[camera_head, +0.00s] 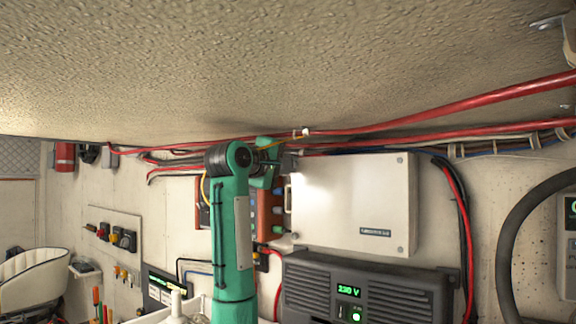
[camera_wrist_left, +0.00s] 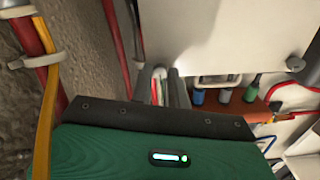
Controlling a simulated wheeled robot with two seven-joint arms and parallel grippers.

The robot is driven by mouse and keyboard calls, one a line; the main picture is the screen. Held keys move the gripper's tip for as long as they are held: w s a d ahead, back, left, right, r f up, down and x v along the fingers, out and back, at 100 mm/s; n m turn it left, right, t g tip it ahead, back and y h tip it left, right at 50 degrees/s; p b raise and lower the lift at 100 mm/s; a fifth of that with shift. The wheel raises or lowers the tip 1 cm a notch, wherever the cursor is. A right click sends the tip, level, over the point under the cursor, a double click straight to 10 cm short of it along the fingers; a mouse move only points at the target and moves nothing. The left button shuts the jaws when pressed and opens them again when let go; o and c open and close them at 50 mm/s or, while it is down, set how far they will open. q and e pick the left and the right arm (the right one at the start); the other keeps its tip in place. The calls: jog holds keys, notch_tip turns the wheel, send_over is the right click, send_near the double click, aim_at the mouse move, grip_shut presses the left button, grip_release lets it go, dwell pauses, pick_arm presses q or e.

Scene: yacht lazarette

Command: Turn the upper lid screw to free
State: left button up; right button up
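A white box with a flat lid (camera_head: 352,205) is mounted on the wall; the lid also fills the top of the left wrist view (camera_wrist_left: 235,35). In the head view, lid screws show at its upper right (camera_head: 400,160), lower right (camera_head: 401,249) and lower left (camera_head: 295,236). One lid screw (camera_wrist_left: 295,62) shows in the left wrist view. My left gripper (camera_head: 290,161) is at the box's upper left corner, hiding any screw there. Its fingers (camera_wrist_left: 170,80) point at the lid's edge, close together; I cannot tell whether they touch or hold anything. My right gripper is out of view.
Red cables (camera_head: 430,135) run just above the box under the rough ceiling (camera_head: 280,70). A dark grey unit reading 230 V (camera_head: 365,290) sits below. An orange-brown panel with coloured connectors (camera_head: 265,215) is behind my arm. A thick black hose (camera_head: 508,235) curves at right.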

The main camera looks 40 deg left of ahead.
pick_arm(q)
jog(key=o, duration=0.4)
jog(key=shift+c, duration=0.2)
jog(key=shift+s, duration=0.1)
jog(key=shift+s+d+b, duration=0.25)
jog(key=shift+s+b, duration=0.75)
jog(key=shift+s, duration=1.25)
jog(key=shift+s+d+b, duration=0.25)
jog(key=shift+s+b, duration=0.7)
jog(key=shift+s, duration=1.35)
jog(key=shift+s+d+b, duration=0.25)
jog(key=shift+s+b, duration=0.75)
jog(key=shift+s, duration=1.25)
jog(key=shift+f, duration=0.1)
